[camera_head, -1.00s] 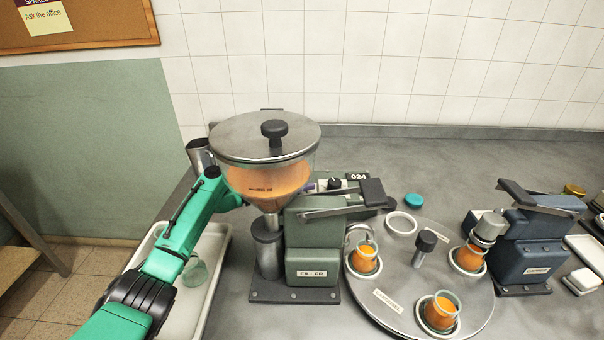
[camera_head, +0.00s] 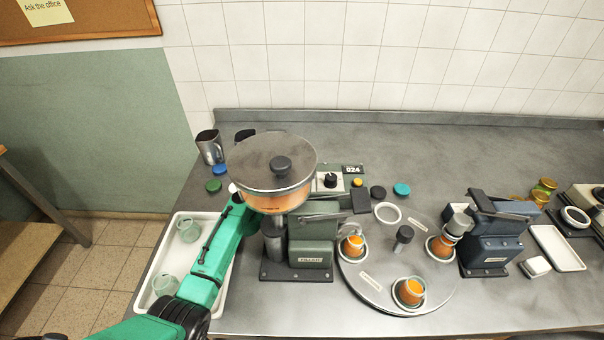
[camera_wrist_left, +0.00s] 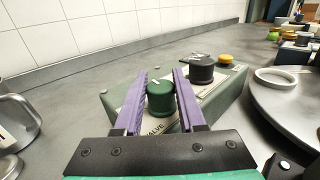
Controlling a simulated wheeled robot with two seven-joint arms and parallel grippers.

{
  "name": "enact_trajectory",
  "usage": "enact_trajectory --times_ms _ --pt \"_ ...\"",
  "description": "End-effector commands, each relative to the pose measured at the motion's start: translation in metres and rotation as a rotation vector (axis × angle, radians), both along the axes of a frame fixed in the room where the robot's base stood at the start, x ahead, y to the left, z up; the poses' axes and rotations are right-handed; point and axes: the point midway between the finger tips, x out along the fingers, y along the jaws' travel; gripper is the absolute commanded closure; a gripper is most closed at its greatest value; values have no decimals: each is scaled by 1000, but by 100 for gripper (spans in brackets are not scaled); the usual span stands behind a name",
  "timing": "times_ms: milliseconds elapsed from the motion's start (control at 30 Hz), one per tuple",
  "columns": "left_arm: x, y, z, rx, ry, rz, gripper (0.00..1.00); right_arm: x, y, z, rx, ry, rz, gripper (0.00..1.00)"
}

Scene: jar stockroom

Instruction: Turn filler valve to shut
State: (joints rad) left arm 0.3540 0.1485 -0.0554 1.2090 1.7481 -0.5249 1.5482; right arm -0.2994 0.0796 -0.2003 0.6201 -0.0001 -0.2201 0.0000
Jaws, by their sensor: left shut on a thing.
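The filler valve is a dark green round knob (camera_wrist_left: 160,100) with a pale mark on its top, on a grey-green box (camera_wrist_left: 225,95) with a label reading "VALVE". My left gripper (camera_wrist_left: 160,75) has its two purple fingers on either side of this knob, shut on it. In the head view the green left arm reaches up behind the filler (camera_head: 300,245), and the hopper (camera_head: 272,175) hides the gripper and the valve knob. My right gripper is not in view.
A black knob (camera_wrist_left: 202,68) and a yellow button (camera_wrist_left: 226,59) sit beside the valve. A turntable (camera_head: 385,290) with orange-filled jars stands right of the filler. A white tray (camera_head: 228,285) with glass jars lies left. A metal jug (camera_head: 210,147) stands behind.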

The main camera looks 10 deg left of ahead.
Motion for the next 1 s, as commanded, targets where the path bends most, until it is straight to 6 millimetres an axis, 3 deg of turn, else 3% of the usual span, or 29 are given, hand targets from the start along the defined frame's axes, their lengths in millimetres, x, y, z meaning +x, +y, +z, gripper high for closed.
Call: enact_trajectory --times_ms 367,400,467,800,1000 --pt "0 0 0 -1 0 4 100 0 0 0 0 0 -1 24" --pt "0 0 0 -1 0 4 49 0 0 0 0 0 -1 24" --pt "0 0 0 -1 0 4 31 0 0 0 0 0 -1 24" --pt "-2 1 0 0 0 4 31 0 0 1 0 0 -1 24" --pt "-28 16 0 2 2 4 31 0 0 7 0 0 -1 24"
